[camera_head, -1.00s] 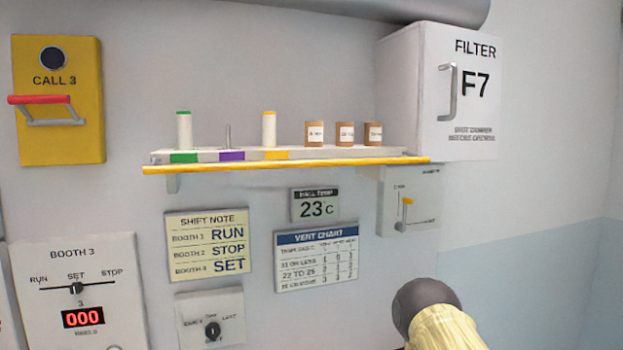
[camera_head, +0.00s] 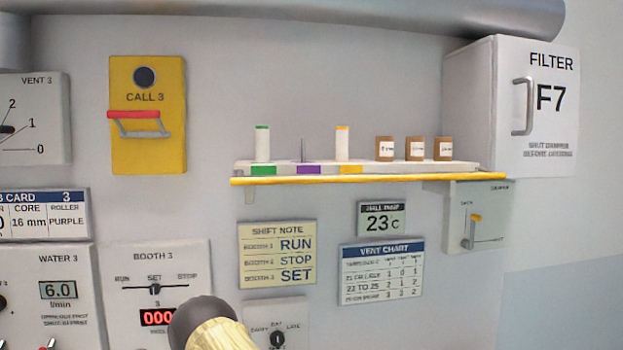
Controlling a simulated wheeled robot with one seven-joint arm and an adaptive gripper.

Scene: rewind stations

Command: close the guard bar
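A long yellow bar (camera_head: 370,179) runs along the front edge of a white shelf (camera_head: 467,166). It is the only thing here that looks like a guard bar; no label names it. It lies level, just below and in front of the shelf top, and its right end reaches the filter box. Part of my arm (camera_head: 222,335), a dark rounded end with a cream sleeve, shows at the bottom, well below and left of the bar. No gripper fingers show.
The shelf carries two white rolls, a thin peg (camera_head: 303,150) and several brown boxes. A filter box (camera_head: 538,140) juts out at right, above a lever panel (camera_head: 488,225). A yellow call box (camera_head: 148,150) with a red-gripped handle (camera_head: 138,115) hangs at left. Control panels line the lower left.

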